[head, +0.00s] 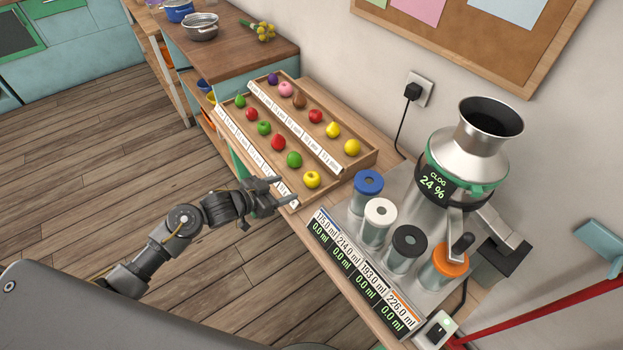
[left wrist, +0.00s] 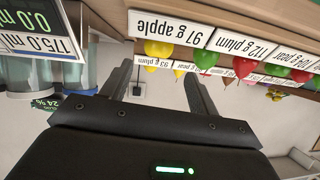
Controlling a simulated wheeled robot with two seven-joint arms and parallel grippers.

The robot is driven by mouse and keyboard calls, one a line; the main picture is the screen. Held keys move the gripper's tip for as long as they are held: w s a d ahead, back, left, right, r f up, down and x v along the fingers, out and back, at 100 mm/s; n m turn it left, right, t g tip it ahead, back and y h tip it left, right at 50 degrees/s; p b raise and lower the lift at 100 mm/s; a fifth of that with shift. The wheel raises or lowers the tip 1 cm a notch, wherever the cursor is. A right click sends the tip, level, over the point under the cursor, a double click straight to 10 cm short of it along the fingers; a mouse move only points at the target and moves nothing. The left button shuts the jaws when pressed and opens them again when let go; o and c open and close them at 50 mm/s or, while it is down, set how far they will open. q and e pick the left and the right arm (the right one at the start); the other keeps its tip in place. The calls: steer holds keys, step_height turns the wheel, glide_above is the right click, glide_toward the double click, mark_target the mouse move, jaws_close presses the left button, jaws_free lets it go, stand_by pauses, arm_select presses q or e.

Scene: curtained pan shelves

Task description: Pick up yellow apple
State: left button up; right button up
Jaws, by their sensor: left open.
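The yellow apple (head: 312,179) sits in the front row of the wooden fruit tray (head: 368,165), at the end nearest the machine. My right gripper is not in view.
A yellow round fruit (head: 352,147) ends the back row. A machine (head: 468,165) with several capped canisters stands right of the tray. Open floor lies left.

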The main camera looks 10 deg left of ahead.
mark_target(307, 180)
arm_select(q)
steer(key=x, duration=0.4)
steer(key=shift+w+d+f, duration=0.15)
steer(key=shift+w+d, duration=0.05)
steer(key=shift+w, duration=0.1)
steer(key=shift+w+d+p, duration=0.25)
steer(key=shift+w+p, duration=0.05)
steer(key=shift+p, duration=0.15)
steer(key=p+x, duration=0.1)
steer(key=x, duration=0.2)
steer(key=shift+w+d, duration=0.25)
steer(key=shift+w+d+f, duration=0.2)
steer(key=shift+w, duration=0.1)
steer(key=c, duration=0.8)
steer(key=shift+o, duration=0.2)
